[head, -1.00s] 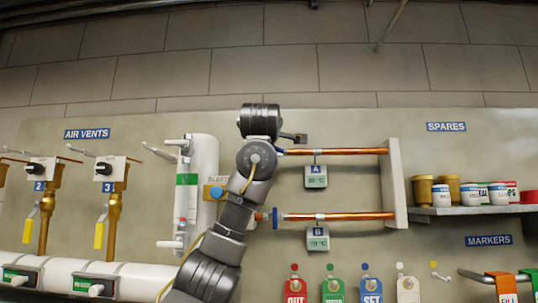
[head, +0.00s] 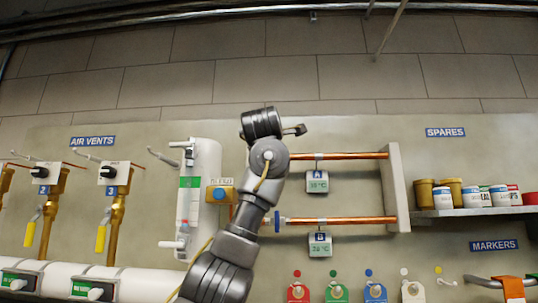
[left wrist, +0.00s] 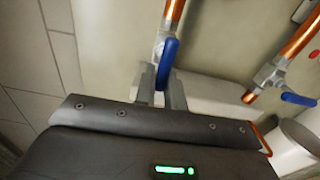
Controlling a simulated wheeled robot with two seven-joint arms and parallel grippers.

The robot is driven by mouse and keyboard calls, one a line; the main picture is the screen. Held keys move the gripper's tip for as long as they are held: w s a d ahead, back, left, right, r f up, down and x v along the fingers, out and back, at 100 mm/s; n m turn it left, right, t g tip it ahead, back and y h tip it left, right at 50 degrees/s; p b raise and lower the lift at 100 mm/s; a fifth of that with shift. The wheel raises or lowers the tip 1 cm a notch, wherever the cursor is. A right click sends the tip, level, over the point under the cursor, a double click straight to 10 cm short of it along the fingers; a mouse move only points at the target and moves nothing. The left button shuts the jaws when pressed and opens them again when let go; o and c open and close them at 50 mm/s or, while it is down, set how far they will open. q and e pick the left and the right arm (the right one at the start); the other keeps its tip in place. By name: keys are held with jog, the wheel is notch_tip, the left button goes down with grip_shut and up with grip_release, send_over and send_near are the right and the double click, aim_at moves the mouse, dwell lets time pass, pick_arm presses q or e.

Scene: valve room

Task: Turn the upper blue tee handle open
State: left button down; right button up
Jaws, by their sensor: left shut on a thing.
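The upper blue tee handle (left wrist: 167,64) sits at the end of a copper pipe in the left wrist view. My left gripper (left wrist: 160,88) has its two fingers on either side of this handle and is shut on it. In the head view my left arm hides the upper handle and the gripper; the upper copper pipe (head: 340,156) runs right from behind the arm. The lower blue handle (head: 277,222) is on the lower pipe (head: 345,220); it also shows in the left wrist view (left wrist: 298,99), apart from the gripper. My right gripper is not in view.
Gauge tags A (head: 317,181) and B (head: 320,245) hang below the pipes. A white bracket (head: 396,187) closes the pipes at right.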

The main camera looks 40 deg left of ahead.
pick_arm(q)
jog(key=shift+f, duration=0.1)
jog(key=c, duration=1.5)
grip_release()
jog(key=b+v, duration=0.6)
jog(key=v, duration=0.5)
jog(key=shift+w, duration=0.15)
